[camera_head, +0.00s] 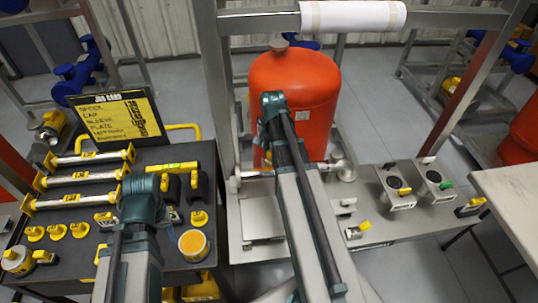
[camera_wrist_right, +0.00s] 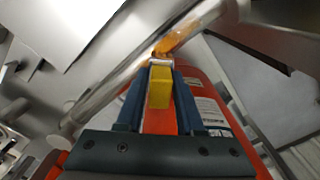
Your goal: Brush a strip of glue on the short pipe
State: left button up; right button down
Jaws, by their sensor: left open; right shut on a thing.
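My right gripper (camera_wrist_right: 160,90) is shut on a brush with a yellow handle (camera_wrist_right: 160,92) and a metal collar. Its orange tip (camera_wrist_right: 176,38) overlaps a grey pipe (camera_wrist_right: 105,92), which runs diagonally through the right wrist view. I cannot tell how much of the orange is bristle and how much is glue on the pipe. In the head view a short pipe (camera_head: 256,174) lies level in front of the red tank; my right arm hides the brush and part of the pipe. My left gripper (camera_head: 146,192) is over the dark cart, open; its fingers are mostly hidden.
A round yellow-rimmed pot with orange contents (camera_head: 193,244) stands on the dark cart (camera_head: 85,258). Several yellow-ended pipes (camera_head: 80,178) and a job card (camera_head: 121,117) are there too. The red tank (camera_head: 303,80) stands behind the grey bench (camera_head: 395,229), which carries two small units (camera_head: 394,186).

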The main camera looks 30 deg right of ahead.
jog(key=s, duration=0.2)
jog(key=s+a, duration=0.1)
jog(key=shift+s+a, duration=0.2)
jog(key=shift+s, duration=0.2)
jog(key=shift+r, duration=0.15)
notch_tip(320, 180, up, 6)
jog(key=p, duration=0.6)
dwell(0.4)
notch_tip(320, 180, up, 3)
jog(key=p, duration=0.3)
dwell(0.5)
